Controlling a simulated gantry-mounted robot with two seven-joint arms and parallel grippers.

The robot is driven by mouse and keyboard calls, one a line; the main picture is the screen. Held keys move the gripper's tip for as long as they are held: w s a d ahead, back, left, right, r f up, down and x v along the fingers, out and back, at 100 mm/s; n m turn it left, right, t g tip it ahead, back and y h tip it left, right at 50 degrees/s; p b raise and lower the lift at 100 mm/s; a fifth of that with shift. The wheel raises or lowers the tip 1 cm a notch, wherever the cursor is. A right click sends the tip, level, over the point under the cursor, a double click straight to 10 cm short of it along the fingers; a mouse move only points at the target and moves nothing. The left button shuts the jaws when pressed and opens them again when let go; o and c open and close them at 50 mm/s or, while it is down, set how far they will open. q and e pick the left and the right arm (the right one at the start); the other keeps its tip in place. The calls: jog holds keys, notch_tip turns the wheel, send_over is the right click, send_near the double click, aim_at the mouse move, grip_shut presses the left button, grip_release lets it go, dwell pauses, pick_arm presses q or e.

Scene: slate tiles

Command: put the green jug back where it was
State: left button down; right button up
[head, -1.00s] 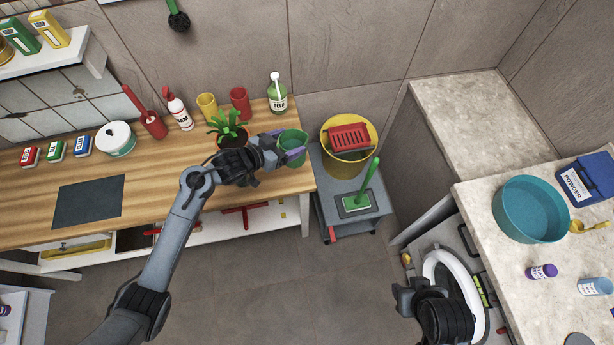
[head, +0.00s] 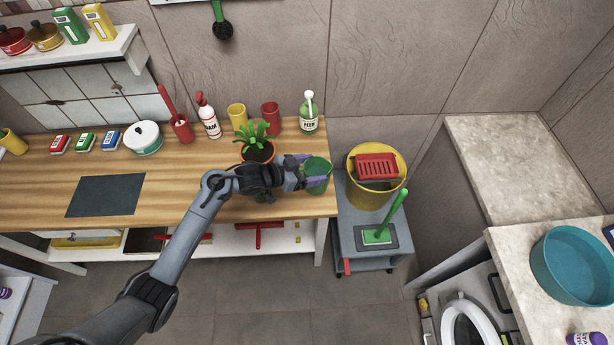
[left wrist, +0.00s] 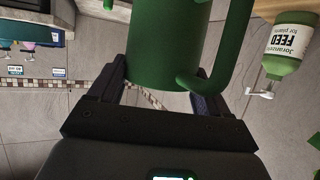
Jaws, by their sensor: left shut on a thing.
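The green jug (head: 317,172) is at the right end of the wooden counter (head: 200,195) in the head view. My left gripper (head: 306,172) is shut on it, with purple fingertips at its sides. I cannot tell whether the jug rests on the counter or hangs just above it. In the left wrist view the jug (left wrist: 168,45) fills the space between the fingers, with its handle on the right. Its far side is hidden. My right gripper is in neither view now.
A potted plant (head: 258,151) stands close to my left wrist. A feed bottle (head: 308,120), red cup (head: 270,115) and yellow cup (head: 237,116) stand behind. Past the counter's right edge are a yellow bucket (head: 363,192) and a grey cart (head: 349,222). A dark mat (head: 105,195) lies clear at left.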

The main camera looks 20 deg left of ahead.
pick_arm(q)
jog(key=shift+w+a+f, duration=0.15)
jog(key=shift+a+f, duration=0.3)
jog(key=shift+a, duration=0.25)
jog(key=shift+f+b, duration=0.35)
jog(key=shift+f, duration=1.55)
jog(key=shift+f, duration=0.15)
grip_release()
jog(key=p+v, duration=0.2)
jog(key=v, duration=1)
jog(key=s+d+n+g+y, duration=0.2)
jog(key=s+n+g+y, duration=0.1)
jog(key=s, duration=1)
jog(key=s+d+n+g+y, duration=0.3)
jog(key=s+y, duration=0.2)
jog(key=s, duration=0.8)
jog(key=shift+d+f+g+y, duration=0.3)
jog(key=shift+d+f+g, duration=0.1)
jog(key=shift+f, duration=0.1)
